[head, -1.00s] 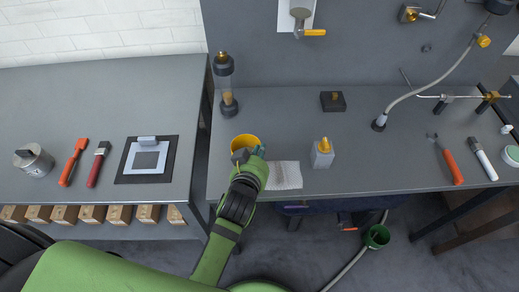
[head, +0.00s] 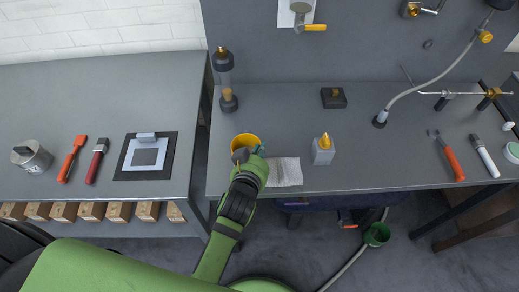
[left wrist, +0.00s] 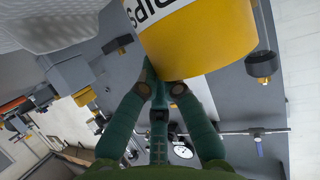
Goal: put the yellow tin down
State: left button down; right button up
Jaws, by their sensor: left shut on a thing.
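The yellow tin (head: 246,141) is at the near left corner of the grey right-hand bench in the head view. My left gripper (head: 250,156) is shut on its near side. In the left wrist view the tin (left wrist: 208,46) is large at the top, yellow with a white band and dark lettering. The fingers of my left gripper (left wrist: 160,88) press against it there. I cannot tell whether the tin's base touches the bench. My right gripper is not in view.
The bench (head: 285,115) is clear between the cylinder and a dark block (head: 333,98).

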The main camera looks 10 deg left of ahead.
pick_arm(q)
jog(key=shift+f, duration=0.2)
jog(key=c, duration=1.3)
grip_release()
jog(key=shift+c, duration=0.2)
